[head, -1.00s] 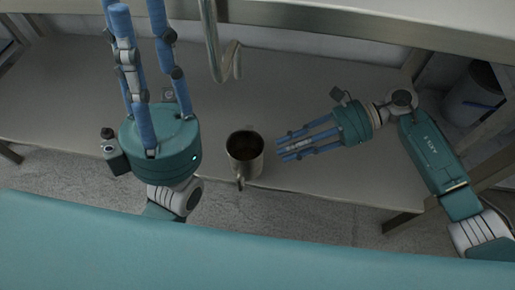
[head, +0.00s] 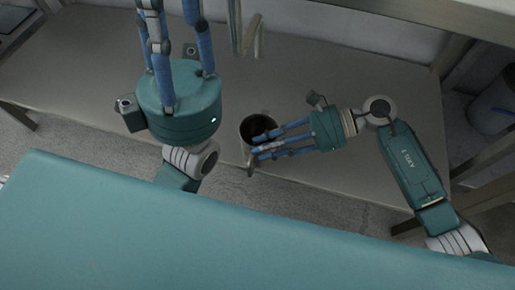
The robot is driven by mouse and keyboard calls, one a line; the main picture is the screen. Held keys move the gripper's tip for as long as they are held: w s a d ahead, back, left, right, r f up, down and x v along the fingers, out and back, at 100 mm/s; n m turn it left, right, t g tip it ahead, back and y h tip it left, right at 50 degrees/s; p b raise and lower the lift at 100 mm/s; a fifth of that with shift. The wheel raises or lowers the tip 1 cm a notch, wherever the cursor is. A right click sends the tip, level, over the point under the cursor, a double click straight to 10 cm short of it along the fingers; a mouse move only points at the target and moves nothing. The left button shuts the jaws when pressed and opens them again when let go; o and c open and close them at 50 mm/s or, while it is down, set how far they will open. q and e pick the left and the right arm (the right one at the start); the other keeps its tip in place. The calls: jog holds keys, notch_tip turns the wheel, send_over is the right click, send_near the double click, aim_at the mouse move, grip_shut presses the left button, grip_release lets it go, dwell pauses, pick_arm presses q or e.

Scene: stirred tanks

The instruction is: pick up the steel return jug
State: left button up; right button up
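The steel return jug (head: 244,134) stands upright on the grey bench, with a dark inside and its handle toward me. My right gripper (head: 255,147) comes in from the right. Its blue fingers are spread and reach across the near right side of the jug's rim, hiding part of it. I cannot tell whether they touch the jug. My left gripper (head: 171,10) is left of the jug and closer to the camera. Its fingers are apart and point to the top of the picture, where the tips are cut off. It holds nothing that I can see.
The bench top (head: 90,75) is clear to the left. A bent metal pipe (head: 254,38) hangs down behind the jug. A steel shelf edge (head: 400,20) runs across the top right. A grey container (head: 497,105) stands at the far right.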

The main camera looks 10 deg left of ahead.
grip_shut()
dwell(0.6)
